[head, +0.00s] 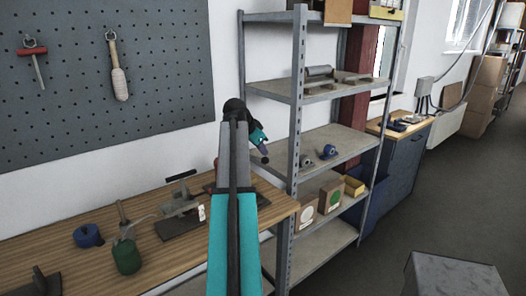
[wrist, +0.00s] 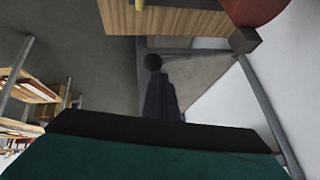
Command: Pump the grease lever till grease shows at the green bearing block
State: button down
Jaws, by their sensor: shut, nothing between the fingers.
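On the wooden bench in the head view stands a green can (head: 126,256) with a thin upright spout or handle. Right of it, a metal device (head: 180,208) on a dark base has a dark lever-like bar (head: 180,177) on top. I cannot tell whether this is the grease lever. I cannot make out a green bearing block or any grease. My arm rises in front of the bench's right end, hiding part of it. My gripper (head: 264,158) is small beyond the arm, near the shelf post, shut and apart from the bench items.
A blue roll (head: 88,236) lies left of the can. A metal shelf rack (head: 299,120) stands close to the right of my arm, with boxes (head: 331,196) on a lower shelf. A pegboard (head: 100,70) hangs behind. Open floor (head: 400,225) lies at right.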

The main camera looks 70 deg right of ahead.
jog(key=shift+s+a+f+b, duration=0.15)
jog(key=shift+s+f+b, duration=0.1)
jog(key=shift+f, duration=0.45)
jog(key=shift+s+a+f+b, duration=0.15)
jog(key=shift+f+b, duration=0.1)
jog(key=shift+f, duration=0.45)
dwell(2.4)
jog(key=shift+r, duration=0.1)
dwell(0.4)
notch_tip(320, 180, up, 7)
jog(key=w+d+p, duration=0.1)
jog(key=w+p, duration=0.1)
jog(key=p, duration=0.1)
jog(key=shift+d+f, duration=0.2)
dwell(1.1)
dwell(0.4)
jog(key=shift+w+d+r+p, duration=0.2)
jog(key=shift+r+p, duration=0.2)
jog(key=shift+r, duration=0.4)
jog(key=shift+w+d+r+p, duration=0.1)
jog(key=shift+w+r+p, duration=0.2)
jog(key=shift+r, duration=0.5)
jog(key=shift+w+d+r+p, duration=0.1)
jog(key=shift+r+p, duration=0.35)
jog(key=shift+r, duration=0.35)
